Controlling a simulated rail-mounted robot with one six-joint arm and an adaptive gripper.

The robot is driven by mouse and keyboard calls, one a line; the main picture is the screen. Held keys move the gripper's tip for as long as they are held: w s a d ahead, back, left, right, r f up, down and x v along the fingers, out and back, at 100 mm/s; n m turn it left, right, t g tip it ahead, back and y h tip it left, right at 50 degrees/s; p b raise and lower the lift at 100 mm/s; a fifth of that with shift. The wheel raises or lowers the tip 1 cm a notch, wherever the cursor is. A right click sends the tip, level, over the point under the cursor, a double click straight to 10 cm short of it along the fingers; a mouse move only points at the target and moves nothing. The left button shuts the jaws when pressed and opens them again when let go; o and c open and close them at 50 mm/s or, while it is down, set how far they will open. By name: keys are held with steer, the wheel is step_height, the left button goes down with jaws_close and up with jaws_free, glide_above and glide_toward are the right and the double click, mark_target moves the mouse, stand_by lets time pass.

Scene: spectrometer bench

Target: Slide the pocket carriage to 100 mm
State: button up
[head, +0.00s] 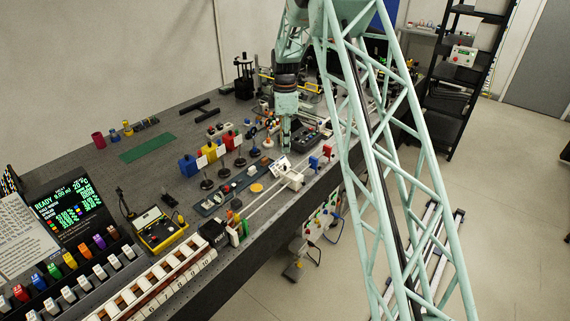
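A pair of pale parallel rails (266,205) runs along the bench's right edge. A small white block (292,181) sits on these rails, and it looks like the pocket carriage, though it is too small to be sure. A tilted white label plate (279,167) stands just behind it. No scale reading is legible at this size. My gripper (285,143) points down over the bench, beyond and above the white block, apart from it. Its fingers are too small and partly merged with the things behind to show whether they are open or shut.
Blue, yellow and red blocks (211,152) on stands are left of the rails. A small orange-tipped piece (268,141) stands close to my gripper. Red and blue knobs (314,162) lie right of the carriage. A numbered white rack (160,285) fills the near edge.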

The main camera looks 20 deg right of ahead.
steer(key=p, duration=0.1)
glide_above(292, 177)
steer(key=w+a, duration=0.2)
steer(key=w, duration=0.2)
steer(key=shift+w+d+f, duration=0.1)
steer(key=shift+d+f, duration=0.05)
steer(key=shift+f, duration=2.45)
steer(key=shift+w+d+f, duration=0.1)
steer(key=shift+f, duration=2.5)
jaws_close()
